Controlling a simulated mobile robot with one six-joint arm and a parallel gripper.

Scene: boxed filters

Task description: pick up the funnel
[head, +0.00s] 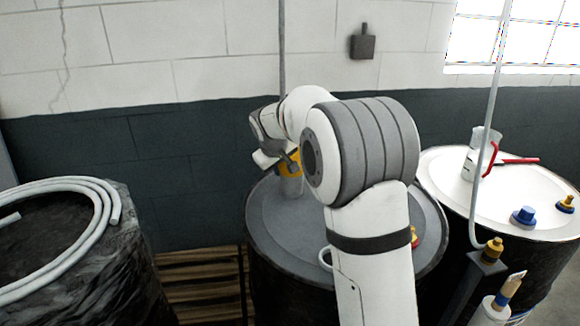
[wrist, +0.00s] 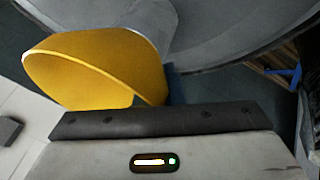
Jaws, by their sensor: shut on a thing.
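The yellow funnel (head: 289,163) is at my gripper (head: 284,156) above the grey drum top in the head view, partly hidden by the gripper. In the wrist view the funnel (wrist: 92,70) is large, with its wide open mouth turned toward the camera. My gripper is shut on the funnel; the fingers' contact is mostly hidden. A pale grey cylindrical thing (head: 292,187) shows just below the funnel. I cannot tell whether the two touch.
The middle drum (head: 268,222) stands under my arm, which hides much of its top. A left drum carries a coiled hose (head: 110,203). The right white-topped drum (head: 500,208) holds a jug (head: 476,160), a red-handled tool (head: 518,161) and small blue-and-yellow items. A wall is behind.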

